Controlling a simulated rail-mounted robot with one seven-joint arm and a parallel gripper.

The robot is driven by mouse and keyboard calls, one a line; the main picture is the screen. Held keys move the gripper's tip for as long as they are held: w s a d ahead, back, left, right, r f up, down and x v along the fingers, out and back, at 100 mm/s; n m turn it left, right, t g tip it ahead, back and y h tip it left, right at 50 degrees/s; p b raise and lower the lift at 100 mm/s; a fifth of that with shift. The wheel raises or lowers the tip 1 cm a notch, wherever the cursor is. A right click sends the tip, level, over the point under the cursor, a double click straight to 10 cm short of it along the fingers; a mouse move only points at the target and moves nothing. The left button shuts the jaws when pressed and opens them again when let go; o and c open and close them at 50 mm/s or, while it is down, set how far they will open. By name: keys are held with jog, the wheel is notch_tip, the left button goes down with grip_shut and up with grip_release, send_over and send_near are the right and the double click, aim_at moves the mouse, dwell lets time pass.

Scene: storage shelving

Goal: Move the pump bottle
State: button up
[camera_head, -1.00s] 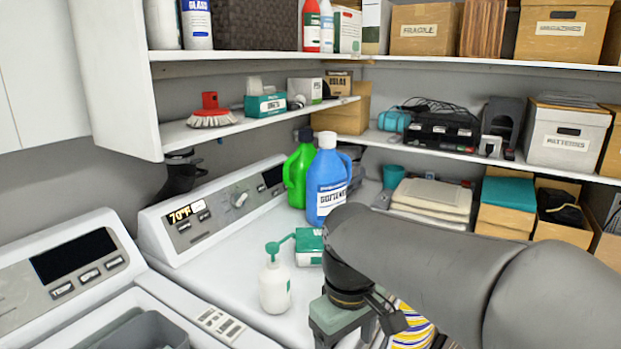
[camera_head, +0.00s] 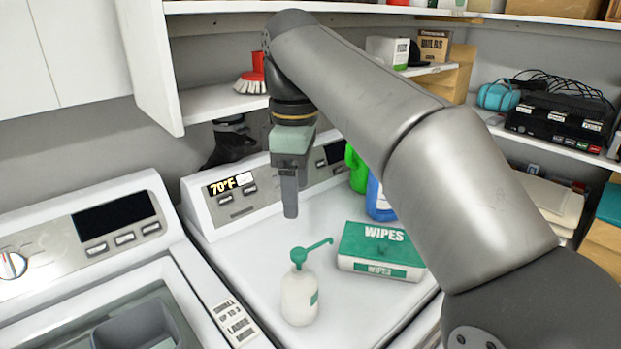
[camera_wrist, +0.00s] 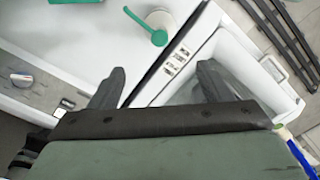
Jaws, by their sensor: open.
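The pump bottle (camera_head: 299,296) is white with a green pump head and spout. It stands upright on the white machine top, in the lower middle of the head view. In the wrist view the pump bottle (camera_wrist: 158,22) shows from above at the top edge, beyond the fingers. My gripper (camera_head: 289,212) points down above and behind the bottle, apart from it. In the wrist view my gripper (camera_wrist: 160,85) has its two fingers spread with nothing between them.
A green and white wipes box (camera_head: 380,250) lies right of the bottle. Blue (camera_head: 377,203) and green (camera_head: 356,168) jugs stand behind it, partly hidden by my arm. The control panel (camera_head: 240,190) rises behind. A shelf (camera_head: 225,101) hangs above. The machine top left of the bottle is clear.

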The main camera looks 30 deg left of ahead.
aim_at(299, 269)
notch_tip(299, 269, down, 18)
jog(key=b, duration=0.2)
jog(key=shift+r+b, duration=0.25)
jog(key=shift+b, duration=0.1)
dwell(0.3)
jog(key=shift+d, duration=0.1)
jog(key=c, duration=1.5)
jog(key=shift+f, duration=0.1)
grip_shut()
